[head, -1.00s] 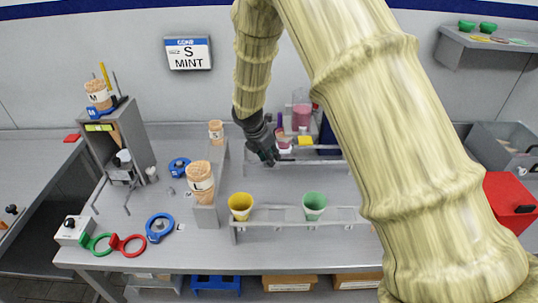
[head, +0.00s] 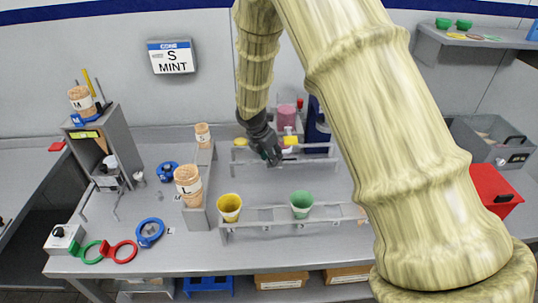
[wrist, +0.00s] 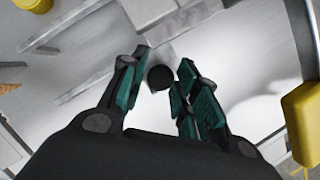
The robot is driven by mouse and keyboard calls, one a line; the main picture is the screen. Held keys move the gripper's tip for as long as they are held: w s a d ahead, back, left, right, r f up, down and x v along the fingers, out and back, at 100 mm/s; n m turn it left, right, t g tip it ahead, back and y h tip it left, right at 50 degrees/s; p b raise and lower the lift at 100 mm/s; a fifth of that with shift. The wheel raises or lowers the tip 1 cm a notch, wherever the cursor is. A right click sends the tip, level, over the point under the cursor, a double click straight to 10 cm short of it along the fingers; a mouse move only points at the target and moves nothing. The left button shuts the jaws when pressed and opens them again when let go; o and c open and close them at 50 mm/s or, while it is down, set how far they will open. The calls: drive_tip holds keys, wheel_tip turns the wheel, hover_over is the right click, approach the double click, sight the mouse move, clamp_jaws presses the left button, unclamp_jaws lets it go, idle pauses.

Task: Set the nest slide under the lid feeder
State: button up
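A grey upright stand (head: 124,145) at the left of the bench looks like the lid feeder. It has a cup stack marked M (head: 82,100) on top and small metal parts low inside it. I cannot single out the nest slide for sure. A blue ring (head: 150,232), a green ring (head: 90,254) and a red ring (head: 122,252) lie near the front left. My gripper (head: 272,157) is over the bench by the rear rack, well right of the stand. In the wrist view its fingers (wrist: 163,62) are apart, with a dark round knob (wrist: 160,77) between or beyond them.
A front rack (head: 270,229) holds a yellow cup (head: 230,206) and a green cup (head: 301,203). Cup stacks marked L (head: 189,186) and S (head: 203,135) stand by a grey divider. A red box (head: 494,190) and a grey bin (head: 490,140) are at the right.

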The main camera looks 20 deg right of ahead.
drive_tip(key=shift+o, duration=0.8)
drive_tip(key=shift+s, duration=0.15)
drive_tip(key=v, duration=1.2)
drive_tip(key=shift+d, duration=0.1)
